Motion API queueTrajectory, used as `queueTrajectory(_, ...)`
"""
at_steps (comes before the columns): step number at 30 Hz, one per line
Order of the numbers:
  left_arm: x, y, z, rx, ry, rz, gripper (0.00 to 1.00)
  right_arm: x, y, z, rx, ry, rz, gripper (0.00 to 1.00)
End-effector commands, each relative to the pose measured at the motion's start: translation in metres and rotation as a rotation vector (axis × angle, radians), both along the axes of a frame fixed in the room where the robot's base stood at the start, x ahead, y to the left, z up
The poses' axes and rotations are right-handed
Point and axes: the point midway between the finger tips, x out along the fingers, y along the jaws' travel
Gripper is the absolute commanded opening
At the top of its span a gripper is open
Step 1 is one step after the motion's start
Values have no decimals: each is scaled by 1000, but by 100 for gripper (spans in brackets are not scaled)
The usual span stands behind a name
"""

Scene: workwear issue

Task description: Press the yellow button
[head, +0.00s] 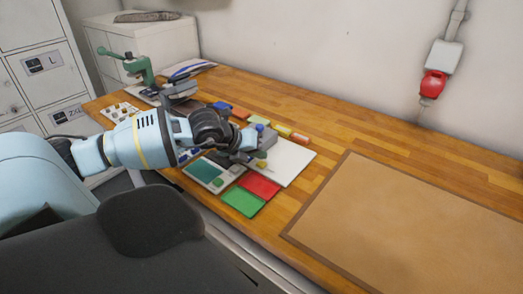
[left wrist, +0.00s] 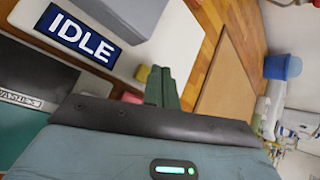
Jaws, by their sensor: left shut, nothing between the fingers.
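A small yellow dome, which looks like the yellow button (head: 261,164), shows just beyond my left gripper's tip at the front of a grey box (head: 268,137). My left gripper (head: 250,157) is shut and empty, very close to the button; whether they touch I cannot tell. In the left wrist view the gripper's green fingers (left wrist: 162,88) are together, and a small yellowish patch (left wrist: 142,73) beside them may be the button. A sign reading IDLE (left wrist: 81,36) lies beyond. My right gripper is not in view.
A white panel (head: 293,163), a red pad (head: 260,186) and a green pad (head: 243,202) lie around the gripper. A device with a teal screen (head: 203,171) is to the left. A brown mat (head: 410,230) lies on the right. A green press (head: 139,66) stands at the back left.

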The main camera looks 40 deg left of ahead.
Motion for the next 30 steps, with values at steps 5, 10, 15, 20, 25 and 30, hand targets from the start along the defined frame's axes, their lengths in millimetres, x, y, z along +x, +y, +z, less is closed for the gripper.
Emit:
queueTrajectory(5,0,0,0,0,0,0,0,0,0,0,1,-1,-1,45)
queueTrajectory(10,0,0,0,0,0,0,0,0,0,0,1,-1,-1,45)
queueTrajectory(15,0,0,-1,0,0,0,0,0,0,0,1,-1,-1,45)
queueTrajectory(20,0,0,-6,-1,2,0,0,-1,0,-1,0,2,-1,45)
queueTrajectory(25,0,0,-9,-1,1,0,0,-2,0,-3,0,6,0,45)
queueTrajectory(30,0,0,-9,0,0,0,0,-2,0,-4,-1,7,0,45)
